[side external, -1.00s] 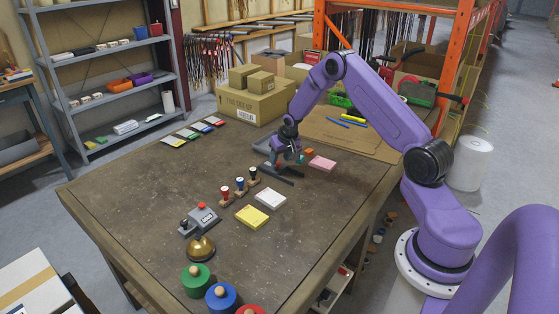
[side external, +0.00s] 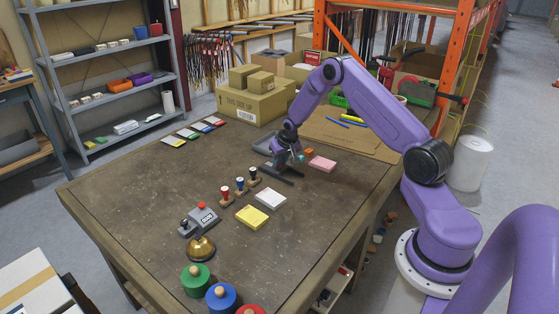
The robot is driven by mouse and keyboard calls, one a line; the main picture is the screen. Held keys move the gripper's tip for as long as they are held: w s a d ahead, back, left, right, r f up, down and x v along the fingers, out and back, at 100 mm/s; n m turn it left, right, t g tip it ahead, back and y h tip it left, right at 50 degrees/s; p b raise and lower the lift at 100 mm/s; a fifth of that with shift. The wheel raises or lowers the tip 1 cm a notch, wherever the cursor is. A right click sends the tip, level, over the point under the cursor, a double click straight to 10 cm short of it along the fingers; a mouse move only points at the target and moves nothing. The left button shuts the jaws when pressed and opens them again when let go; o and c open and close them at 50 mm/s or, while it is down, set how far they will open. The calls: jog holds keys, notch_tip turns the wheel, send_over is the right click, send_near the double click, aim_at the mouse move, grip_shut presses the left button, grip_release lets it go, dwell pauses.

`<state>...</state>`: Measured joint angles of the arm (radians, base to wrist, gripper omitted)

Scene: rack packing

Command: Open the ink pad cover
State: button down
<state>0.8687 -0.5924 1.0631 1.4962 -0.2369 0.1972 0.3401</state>
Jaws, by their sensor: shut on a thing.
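My gripper (side external: 282,162) is low over the far right part of the table, small in this view. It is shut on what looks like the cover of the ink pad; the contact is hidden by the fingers. The ink pad (side external: 262,145) seems to be the flat grey item around the gripper, its grey edge showing at left. Dark flat bars (side external: 288,178) show just in front of the gripper. How far the cover is open cannot be told.
A pink pad (side external: 323,164) and small orange and teal blocks lie right of my gripper. Stamps (side external: 240,187), a white pad (side external: 270,198) and a yellow pad (side external: 251,216) stand in front. Cardboard boxes (side external: 252,104) stand behind. The table's left middle is clear.

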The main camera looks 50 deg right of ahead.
jog(key=shift+s+d, duration=0.1)
jog(key=shift+s, duration=3.35)
jog(key=c, duration=1)
grip_release()
jog(key=shift+r, duration=0.1)
jog(key=v, duration=1.7)
jog(key=shift+s, duration=0.15)
